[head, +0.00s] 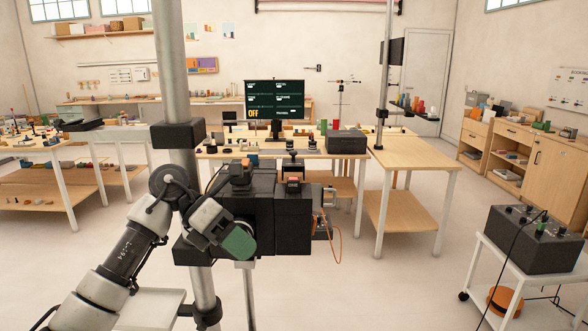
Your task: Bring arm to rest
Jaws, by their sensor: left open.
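My left arm comes in from the lower left, bends at a grey joint, and reaches a wrist with a green end cap. My left gripper (238,175) is at the end of this arm, open, in front of a black boxy unit (275,222). Its fingers are dark against the dark unit and hard to make out. I see nothing held in it. I cannot tell whether it touches the unit. My right gripper is not in view.
A metal pole (171,75) with black clamps stands close in front. A white cart (515,275) carries a dark control box (530,239) at right. Floor between is open.

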